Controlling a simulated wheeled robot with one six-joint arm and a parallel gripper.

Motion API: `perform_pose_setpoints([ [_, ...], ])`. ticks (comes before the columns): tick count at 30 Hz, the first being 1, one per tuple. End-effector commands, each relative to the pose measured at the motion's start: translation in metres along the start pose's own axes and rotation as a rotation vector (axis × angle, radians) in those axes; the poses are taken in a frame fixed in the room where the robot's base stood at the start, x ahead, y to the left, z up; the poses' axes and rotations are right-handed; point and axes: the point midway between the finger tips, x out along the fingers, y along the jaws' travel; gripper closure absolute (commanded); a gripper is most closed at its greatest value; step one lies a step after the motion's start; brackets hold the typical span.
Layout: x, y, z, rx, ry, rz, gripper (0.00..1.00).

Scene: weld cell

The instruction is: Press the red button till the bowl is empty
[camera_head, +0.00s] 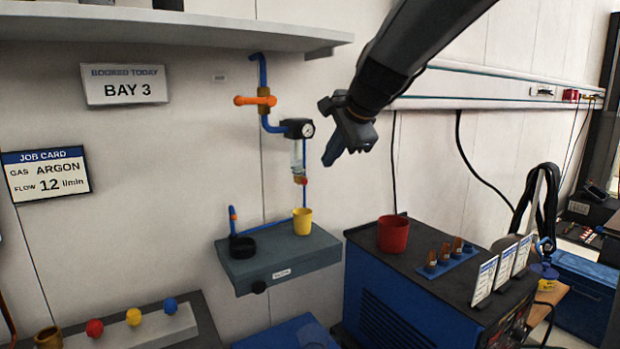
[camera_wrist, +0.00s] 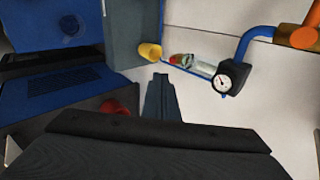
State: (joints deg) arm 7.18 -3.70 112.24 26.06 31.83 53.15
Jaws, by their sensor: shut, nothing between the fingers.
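The clear bowl (camera_head: 298,154) hangs upright under the gauge on the wall pipe; it also shows in the wrist view (camera_wrist: 204,69). The small red button (camera_head: 304,181) is at the bowl's lower end and appears in the wrist view (camera_wrist: 174,60). I cannot tell the liquid level. A yellow cup (camera_head: 302,222) stands on the grey shelf below the button. My gripper (camera_head: 331,158) is shut and empty, to the right of the bowl and apart from it. In the wrist view its fingers (camera_wrist: 160,78) point toward the yellow cup and button.
The gauge (camera_head: 307,130) and blue pipe with an orange handle (camera_head: 255,100) sit above the bowl. A black dish (camera_head: 242,247) is on the grey shelf (camera_head: 283,262). A red cup (camera_head: 393,234) stands on the welder (camera_head: 420,285) at right. An overhead shelf (camera_head: 180,29) juts out.

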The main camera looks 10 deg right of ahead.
Motion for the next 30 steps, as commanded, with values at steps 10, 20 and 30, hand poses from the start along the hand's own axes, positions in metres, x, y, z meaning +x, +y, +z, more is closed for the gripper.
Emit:
perform_pose_setpoints([
  [10,0.007,0.0,0.0,0.0,-0.002,0.001,1.0],
  [20,0.062,0.001,0.001,0.001,-0.002,0.004,1.0],
  [30,0.112,-0.011,0.0,-0.001,-0.001,0.0,1.0],
])
